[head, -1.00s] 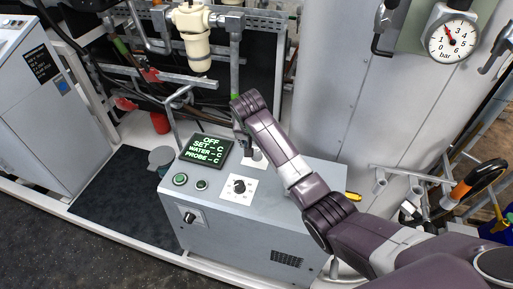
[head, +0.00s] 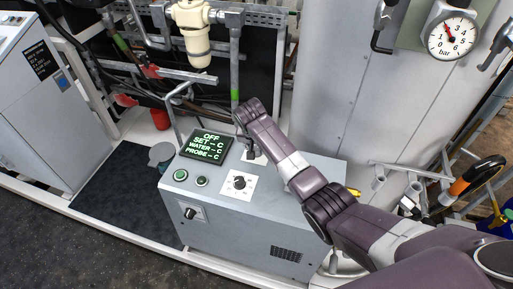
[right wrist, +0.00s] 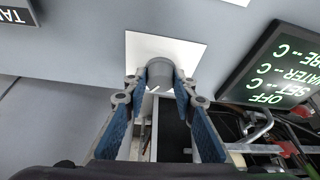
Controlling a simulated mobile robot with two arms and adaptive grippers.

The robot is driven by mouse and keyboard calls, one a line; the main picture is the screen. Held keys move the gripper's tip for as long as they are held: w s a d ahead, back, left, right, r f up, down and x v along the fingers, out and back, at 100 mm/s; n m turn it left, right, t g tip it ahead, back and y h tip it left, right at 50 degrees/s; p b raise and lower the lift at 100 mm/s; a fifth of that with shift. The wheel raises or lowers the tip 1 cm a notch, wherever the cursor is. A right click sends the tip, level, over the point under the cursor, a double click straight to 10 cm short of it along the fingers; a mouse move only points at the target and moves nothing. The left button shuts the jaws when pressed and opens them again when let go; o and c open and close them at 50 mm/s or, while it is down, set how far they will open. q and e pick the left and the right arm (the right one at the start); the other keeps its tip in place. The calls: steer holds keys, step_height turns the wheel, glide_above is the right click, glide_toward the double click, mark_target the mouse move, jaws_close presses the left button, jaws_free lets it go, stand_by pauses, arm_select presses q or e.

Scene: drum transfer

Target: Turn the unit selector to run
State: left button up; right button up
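My right gripper (head: 246,153) is over the top of the grey control box (head: 290,195), to the right of the lit display (head: 207,146), which reads OFF. In the right wrist view its two blue-padded fingers (right wrist: 160,88) are open, one on each side of a round grey knob (right wrist: 160,72) on a white plate. Gaps show between fingertips and knob. A white line marks the knob's edge. In the head view the gripper mostly hides this knob. A black dial knob (head: 239,182) and a front knob (head: 190,213) also show. I cannot read which is the unit selector. My left gripper is out of view.
A green button (head: 180,175) and a smaller one (head: 201,181) sit in front of the display. Pipes and a cream filter housing (head: 193,40) stand behind the box. A large grey tank (head: 335,90) rises at the back right.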

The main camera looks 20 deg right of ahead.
steer(key=c, duration=0.4)
steer(key=shift+d+r+n+y+p, duration=0.15)
steer(key=shift+n+y+p, duration=0.1)
steer(key=shift+n+p, duration=0.5)
steer(key=shift+a+r+n+y+p, duration=0.1)
steer(key=shift+n+y+p, duration=0.15)
steer(key=shift+n+p, duration=0.5)
steer(key=n+y+p, duration=0.1)
steer(key=n, duration=0.1)
steer(key=shift+d+f+n+p, duration=0.1)
steer(key=shift+d+n+p, duration=0.05)
steer(key=shift+n+p, duration=0.15)
steer(key=n+y, duration=0.1)
steer(key=n, duration=0.1)
steer(key=shift+f+n, duration=0.1)
steer(key=shift+n, duration=0.2)
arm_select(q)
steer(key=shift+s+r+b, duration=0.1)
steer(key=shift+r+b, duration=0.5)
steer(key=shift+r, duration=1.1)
arm_select(e)
steer(key=shift+d+n+y, duration=0.1)
steer(key=shift+n+y, duration=0.7)
steer(key=shift+n, duration=1.1)
